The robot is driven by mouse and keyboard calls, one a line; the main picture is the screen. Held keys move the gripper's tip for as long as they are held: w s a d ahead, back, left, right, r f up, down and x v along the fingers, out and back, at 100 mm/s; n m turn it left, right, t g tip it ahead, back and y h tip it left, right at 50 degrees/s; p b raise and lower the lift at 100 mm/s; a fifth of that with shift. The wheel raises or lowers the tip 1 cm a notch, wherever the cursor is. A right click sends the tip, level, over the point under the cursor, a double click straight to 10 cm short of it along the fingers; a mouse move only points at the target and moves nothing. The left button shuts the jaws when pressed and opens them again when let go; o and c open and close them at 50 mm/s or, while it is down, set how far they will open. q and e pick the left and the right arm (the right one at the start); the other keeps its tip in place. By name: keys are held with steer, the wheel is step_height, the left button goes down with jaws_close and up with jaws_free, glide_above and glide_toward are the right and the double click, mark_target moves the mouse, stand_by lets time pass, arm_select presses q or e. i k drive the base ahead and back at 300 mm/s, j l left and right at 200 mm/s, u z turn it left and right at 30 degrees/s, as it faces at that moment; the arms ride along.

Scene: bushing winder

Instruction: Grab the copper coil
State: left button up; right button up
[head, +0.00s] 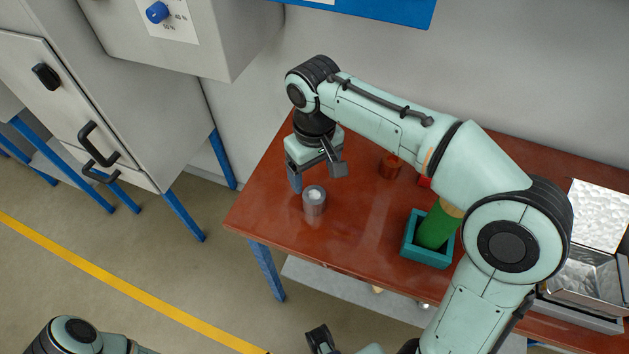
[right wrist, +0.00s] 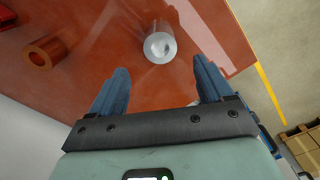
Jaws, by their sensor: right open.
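The copper coil (head: 390,167) is a short, hollow copper-coloured cylinder standing on the red-brown table, partly beside my right arm in the head view. In the right wrist view the copper coil (right wrist: 44,52) is at the upper left, outside the span of the fingers. My right gripper (head: 318,172) is open and empty, pointing down above the table, left of the coil in the head view. A silver hollow cylinder (head: 314,202) stands close to it; in the right wrist view this cylinder (right wrist: 160,44) appears between and beyond the fingertips. My left gripper is not clearly seen.
A teal box (head: 427,256) holds a green cylinder (head: 436,228) on the table, right of the silver cylinder. A small red item (head: 424,182) is partly hidden by my right arm. An open metal container (head: 586,274) stands at the far right. A wall is behind the table.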

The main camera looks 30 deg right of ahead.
mark_target(391, 164)
steer(key=k, duration=1)
